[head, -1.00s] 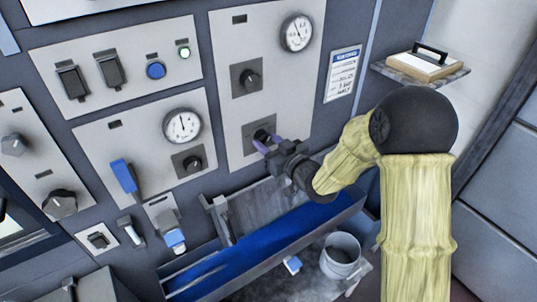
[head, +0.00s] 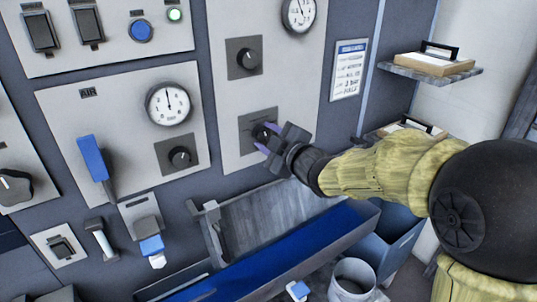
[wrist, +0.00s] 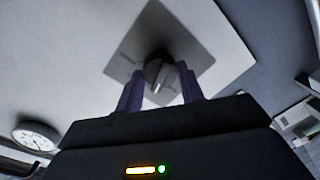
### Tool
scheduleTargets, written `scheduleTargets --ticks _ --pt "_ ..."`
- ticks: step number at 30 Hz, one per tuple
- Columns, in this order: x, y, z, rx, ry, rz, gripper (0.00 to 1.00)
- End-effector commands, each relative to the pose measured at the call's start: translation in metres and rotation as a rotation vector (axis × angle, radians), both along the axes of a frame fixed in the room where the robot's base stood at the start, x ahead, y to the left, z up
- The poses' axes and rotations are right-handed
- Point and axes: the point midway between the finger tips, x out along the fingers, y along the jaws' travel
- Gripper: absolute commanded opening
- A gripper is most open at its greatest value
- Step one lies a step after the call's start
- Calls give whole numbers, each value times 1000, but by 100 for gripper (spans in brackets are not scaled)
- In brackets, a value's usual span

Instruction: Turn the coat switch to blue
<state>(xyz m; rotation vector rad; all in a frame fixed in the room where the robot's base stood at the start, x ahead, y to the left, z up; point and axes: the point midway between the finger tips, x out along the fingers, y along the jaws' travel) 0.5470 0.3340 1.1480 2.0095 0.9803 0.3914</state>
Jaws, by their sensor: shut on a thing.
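A dark round knob (head: 262,132) on a dark square plate sits low on the right-hand light panel (head: 222,100). My gripper (head: 266,141) reaches it from the lower right, with its purple fingers on either side of it. In the wrist view the knob (wrist: 157,72) shows between the two fingers, with a pale mark on its face. My gripper (wrist: 160,78) is shut on this knob. No label naming it as the coat switch is readable, and no blue setting shows beside it.
A similar knob (head: 244,58) sits above, below a gauge (head: 299,12). The left panel has a blue lever (head: 93,158), a gauge (head: 168,104) and another knob (head: 179,157). A trough with a blue band (head: 270,255) juts out below my gripper. A bucket (head: 352,281) stands at lower right.

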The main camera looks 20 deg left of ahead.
Motion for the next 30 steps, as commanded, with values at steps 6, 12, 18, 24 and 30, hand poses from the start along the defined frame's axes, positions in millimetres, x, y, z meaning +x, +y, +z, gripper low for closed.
scheduleTargets --ticks 6,12,18,24,30 --pt "-1 1 -8 -132 -159 0 15" --pt "-1 1 -8 -256 -304 0 15" --pt "-2 1 -7 -374 -443 1 15" --pt "-2 2 -6 -471 -552 1 15" --pt "-2 2 -4 -530 -618 2 15"
